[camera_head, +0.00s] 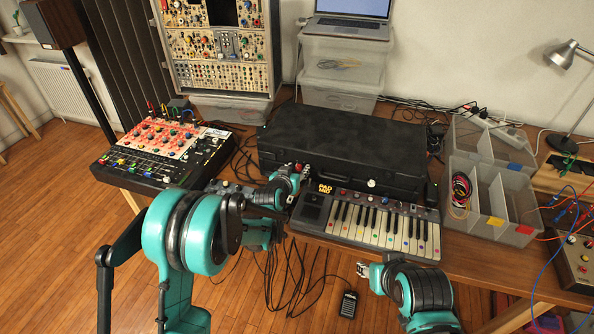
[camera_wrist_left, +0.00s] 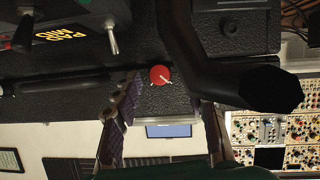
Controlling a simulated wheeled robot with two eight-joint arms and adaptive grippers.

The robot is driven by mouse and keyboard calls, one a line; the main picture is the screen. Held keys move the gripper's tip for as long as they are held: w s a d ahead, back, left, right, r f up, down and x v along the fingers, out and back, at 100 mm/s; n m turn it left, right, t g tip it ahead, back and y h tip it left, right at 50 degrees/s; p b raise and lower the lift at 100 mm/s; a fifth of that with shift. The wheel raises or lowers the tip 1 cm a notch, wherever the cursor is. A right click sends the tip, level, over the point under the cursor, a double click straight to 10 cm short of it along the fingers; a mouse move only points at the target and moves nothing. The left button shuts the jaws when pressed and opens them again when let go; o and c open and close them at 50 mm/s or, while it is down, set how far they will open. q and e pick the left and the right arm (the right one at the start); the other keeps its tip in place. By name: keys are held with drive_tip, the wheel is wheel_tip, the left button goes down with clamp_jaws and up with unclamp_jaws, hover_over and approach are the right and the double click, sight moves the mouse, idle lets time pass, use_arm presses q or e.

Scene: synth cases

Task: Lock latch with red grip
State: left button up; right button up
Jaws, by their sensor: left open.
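The black case (camera_head: 340,141) lies closed on the table behind the small keyboard. The round red grip (camera_wrist_left: 160,75) shows on the dark case front in the left wrist view, with a small pale pointer across it. In the head view the red grip (camera_head: 298,166) is a tiny spot, mostly hidden by my left gripper. My left gripper (camera_head: 303,172) is open at the left part of the case front. Its fingers (camera_wrist_left: 166,98) stand on either side of the red grip; I cannot tell whether they touch it. My right gripper (camera_head: 362,268) is low in front of the table, apart from the case.
The keyboard (camera_head: 372,222) sits close in front of the case, with upright metal switches (camera_wrist_left: 112,40) near my left gripper. A thick black curved part (camera_wrist_left: 205,60) passes beside the grip. A mixer (camera_head: 160,150) stands left; clear bins (camera_head: 490,215) stand right.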

use_arm(q)
clamp_jaws()
drive_tip(key=m+y, duration=0.2)
drive_tip(key=shift+d+m+t, duration=0.25)
drive_tip(key=shift+m+t, duration=0.15)
drive_tip(key=m, duration=0.1)
drive_tip(key=m+t+y, duration=0.1)
drive_tip(key=m, duration=0.1)
drive_tip(key=shift+s+d+f+y, duration=0.15)
drive_tip(key=shift+y, duration=0.15)
drive_tip(key=m, duration=0.1)
drive_tip(key=m+t+y, duration=0.1)
drive_tip(key=m, duration=0.1)
drive_tip(key=shift+d+f+m+t, duration=0.1)
drive_tip(key=shift+f+m+t, duration=0.05)
drive_tip(key=shift+m+t, duration=0.15)
drive_tip(key=m, duration=0.2)
drive_tip(key=m+t+y, duration=0.1)
drive_tip(key=shift+f+m+t, duration=0.15)
drive_tip(key=shift+m+t, duration=0.15)
drive_tip(key=shift+m, duration=0.1)
